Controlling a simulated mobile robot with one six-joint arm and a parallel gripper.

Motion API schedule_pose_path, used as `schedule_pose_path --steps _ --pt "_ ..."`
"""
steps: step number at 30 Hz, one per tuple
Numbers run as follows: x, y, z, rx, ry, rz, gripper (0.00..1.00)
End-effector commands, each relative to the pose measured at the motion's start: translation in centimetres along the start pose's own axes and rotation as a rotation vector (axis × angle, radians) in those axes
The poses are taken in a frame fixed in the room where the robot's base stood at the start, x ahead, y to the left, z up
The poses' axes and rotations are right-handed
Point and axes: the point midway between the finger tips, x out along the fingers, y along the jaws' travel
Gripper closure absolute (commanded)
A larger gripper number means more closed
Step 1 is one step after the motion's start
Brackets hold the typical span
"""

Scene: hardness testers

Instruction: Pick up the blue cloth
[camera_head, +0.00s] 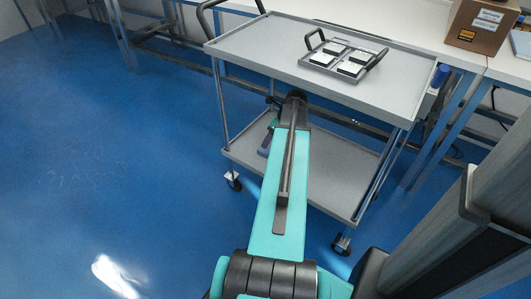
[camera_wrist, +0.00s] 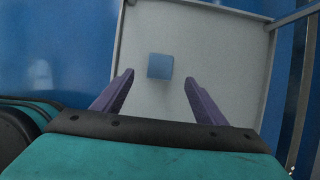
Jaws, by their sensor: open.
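The blue cloth (camera_wrist: 160,66) shows in the wrist view as a small, flat, light blue square. It lies on a pale grey shelf (camera_wrist: 215,40), which appears to be the cart's lower shelf (camera_head: 333,160) in the head view. My gripper (camera_wrist: 158,84) is open, with its two purple fingers spread on either side of and just short of the cloth. The fingers do not appear to touch it. In the head view my arm reaches toward the lower shelf and hides part of it. The cloth does not show there.
The cart's upper shelf (camera_head: 270,50) overhangs the lower one and holds a grey tray (camera_head: 318,59) with several white-topped blocks. A cart post (camera_head: 221,105) stands left of my arm. A bench with a cardboard box (camera_head: 483,22) is behind. The blue floor (camera_head: 110,160) at left is clear.

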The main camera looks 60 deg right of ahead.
Motion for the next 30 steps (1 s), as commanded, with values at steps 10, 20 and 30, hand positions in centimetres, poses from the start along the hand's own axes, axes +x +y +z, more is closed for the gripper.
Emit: schedule_pose_path --steps 10,20,30 --pt "4.2 0.0 0.0 -0.001 0.0 0.0 0.34" --pt "4.3 0.0 0.0 -0.001 0.0 0.0 0.34" --pt "6.2 -0.1 0.0 -0.001 0.0 0.001 0.34"
